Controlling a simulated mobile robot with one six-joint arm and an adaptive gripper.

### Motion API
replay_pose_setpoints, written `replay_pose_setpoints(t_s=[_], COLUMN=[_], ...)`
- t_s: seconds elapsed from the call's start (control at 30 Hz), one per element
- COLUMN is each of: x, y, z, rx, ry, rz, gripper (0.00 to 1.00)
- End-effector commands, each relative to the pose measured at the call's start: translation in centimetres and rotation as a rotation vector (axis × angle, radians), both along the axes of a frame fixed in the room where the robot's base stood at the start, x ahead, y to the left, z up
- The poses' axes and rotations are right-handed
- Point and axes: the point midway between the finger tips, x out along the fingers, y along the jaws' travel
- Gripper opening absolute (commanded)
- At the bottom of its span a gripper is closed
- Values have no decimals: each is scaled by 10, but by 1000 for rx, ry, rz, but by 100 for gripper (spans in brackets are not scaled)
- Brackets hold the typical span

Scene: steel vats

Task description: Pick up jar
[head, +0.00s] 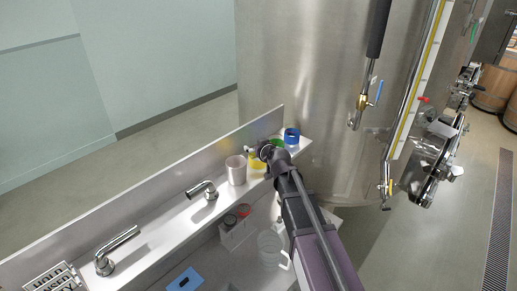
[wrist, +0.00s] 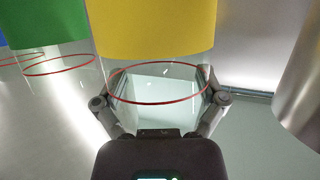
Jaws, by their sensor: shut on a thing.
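The jar with a yellow part (head: 256,164) stands on the ledge behind the sink in the head view, partly hidden by my gripper (head: 255,150). In the wrist view its yellow part (wrist: 150,28) fills the top middle, with a clear glass part and a red ring just below it. The fingers of my gripper (wrist: 160,95) lie on both sides of the clear part and are shut on the jar. I cannot tell whether the jar is lifted off the ledge.
A green jar (head: 277,145) and a blue jar (head: 292,137) stand to the right, a metal cup (head: 236,170) to the left. Two taps (head: 203,189) line the ledge. A clear pitcher (head: 270,248) is in the sink. A large steel vat (head: 310,70) rises behind.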

Motion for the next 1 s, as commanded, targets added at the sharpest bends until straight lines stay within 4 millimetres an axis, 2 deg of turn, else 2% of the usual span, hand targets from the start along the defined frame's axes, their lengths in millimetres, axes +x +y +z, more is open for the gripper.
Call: replay_pose_setpoints(t_s=[0.27, 0.8, 1.0], x=[0, 0, 0], y=[0, 0, -1], z=[20, 76, 89], rx=[1, 1, 1], ry=[0, -1, 0], rz=[0, -1, -1], gripper=[36, 36, 36])
